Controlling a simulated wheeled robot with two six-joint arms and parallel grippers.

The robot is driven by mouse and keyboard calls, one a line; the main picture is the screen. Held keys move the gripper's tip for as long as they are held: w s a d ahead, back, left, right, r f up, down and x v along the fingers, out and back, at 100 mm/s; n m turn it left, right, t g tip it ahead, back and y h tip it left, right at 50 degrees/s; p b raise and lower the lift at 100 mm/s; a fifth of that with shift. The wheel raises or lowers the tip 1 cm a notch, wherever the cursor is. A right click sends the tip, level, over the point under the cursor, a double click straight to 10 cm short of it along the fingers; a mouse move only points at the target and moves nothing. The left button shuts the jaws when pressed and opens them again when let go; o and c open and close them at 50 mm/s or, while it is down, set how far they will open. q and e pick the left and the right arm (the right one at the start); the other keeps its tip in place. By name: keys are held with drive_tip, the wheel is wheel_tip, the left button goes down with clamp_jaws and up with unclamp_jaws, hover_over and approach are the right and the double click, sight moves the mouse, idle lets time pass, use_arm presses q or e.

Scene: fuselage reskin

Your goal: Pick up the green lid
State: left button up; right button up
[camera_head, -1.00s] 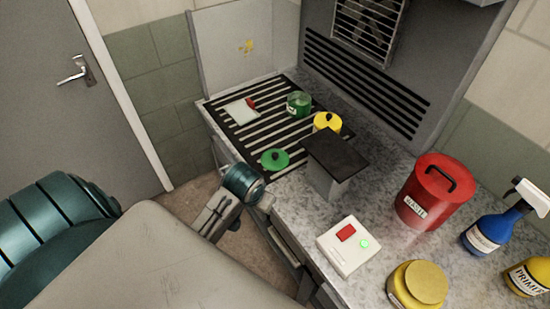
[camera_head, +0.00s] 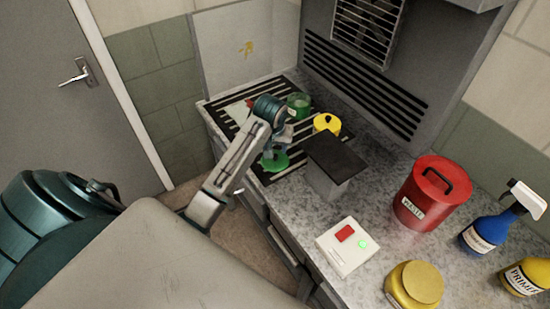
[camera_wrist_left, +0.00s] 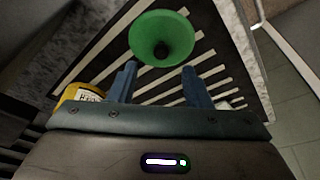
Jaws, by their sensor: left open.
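The green lid (camera_head: 275,161) lies on the black-and-white striped grille (camera_head: 262,173) near the counter's front edge. In the left wrist view the lid (camera_wrist_left: 161,36) is a round green disc with a dark knob, just beyond my fingertips. My left gripper (camera_head: 274,152) is above the lid and partly hides it in the head view. Its two blue fingers stand apart, with nothing between them, in the left wrist view (camera_wrist_left: 160,72). My right gripper is not seen.
A green open pot (camera_head: 299,104) and a yellow pot with a dark knob (camera_head: 327,123) stand behind the lid. A dark-topped block (camera_head: 334,160) stands to its right. A red bin (camera_head: 432,192), a white button box (camera_head: 348,247) and a yellow jar (camera_head: 413,287) are farther right.

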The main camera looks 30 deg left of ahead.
sight(275, 155)
use_arm(q)
drive_tip(key=p+x, duration=0.2)
drive_tip(key=x, duration=0.2)
drive_tip(key=shift+a+f+p, duration=0.1)
drive_tip(key=shift+f+p, duration=0.2)
drive_tip(key=shift+p, duration=0.1)
drive_tip(key=shift+w+f, duration=0.1)
drive_tip(key=shift+f, duration=0.3)
clamp_jaws()
